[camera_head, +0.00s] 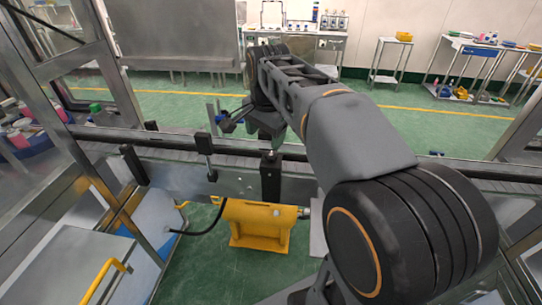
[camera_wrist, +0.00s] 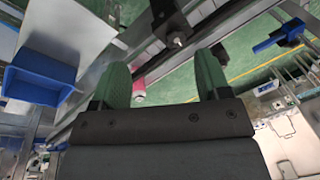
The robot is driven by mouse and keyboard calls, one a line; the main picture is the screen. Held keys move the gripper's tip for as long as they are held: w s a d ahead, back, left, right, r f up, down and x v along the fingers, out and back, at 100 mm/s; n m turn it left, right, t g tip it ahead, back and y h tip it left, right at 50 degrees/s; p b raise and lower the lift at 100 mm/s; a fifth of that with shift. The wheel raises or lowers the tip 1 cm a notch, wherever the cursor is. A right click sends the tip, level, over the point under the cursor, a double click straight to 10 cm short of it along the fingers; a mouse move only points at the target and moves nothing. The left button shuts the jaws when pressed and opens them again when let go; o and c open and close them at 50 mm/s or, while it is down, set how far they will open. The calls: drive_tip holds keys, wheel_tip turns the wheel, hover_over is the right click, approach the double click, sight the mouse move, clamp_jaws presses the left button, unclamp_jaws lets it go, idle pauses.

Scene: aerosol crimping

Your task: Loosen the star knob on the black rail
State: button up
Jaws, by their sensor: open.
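The black rail (camera_head: 180,142) runs across the head view, with black brackets on it. A small dark knob (camera_wrist: 176,39) on a black bracket shows in the wrist view, just beyond my fingertips; its star shape is too small to make out. My gripper (camera_wrist: 162,62) is open, its two green fingers apart with no object clamped between them. The knob lies ahead of the gap, nearer the right finger, and looks apart from both. In the head view my arm reaches over the rail and hides most of my gripper.
A black bracket (camera_head: 270,178) and a clamp post (camera_head: 205,150) stand along the rail. A yellow machine (camera_head: 262,222) sits below. A blue bin (camera_wrist: 40,72) and a blue-handled part (camera_wrist: 279,38) show in the wrist view. Green floor lies open beyond the rail.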

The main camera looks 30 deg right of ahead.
sight(272, 154)
drive_tip(key=w+d+m+g+b, duration=0.2)
drive_tip(key=w+d+m, duration=0.3)
drive_tip(key=w+m, duration=0.4)
drive_tip(key=shift+m, duration=0.4)
drive_tip(key=f, duration=0.4)
drive_tip(key=s+f+b, duration=0.1)
drive_tip(key=f, duration=0.8)
drive_tip(key=shift+s+d+f+b, duration=0.2)
drive_tip(key=shift+f+b, duration=0.1)
drive_tip(key=shift+f, duration=0.1)
drive_tip(key=shift+c, duration=0.3)
drive_tip(key=c, duration=0.9)
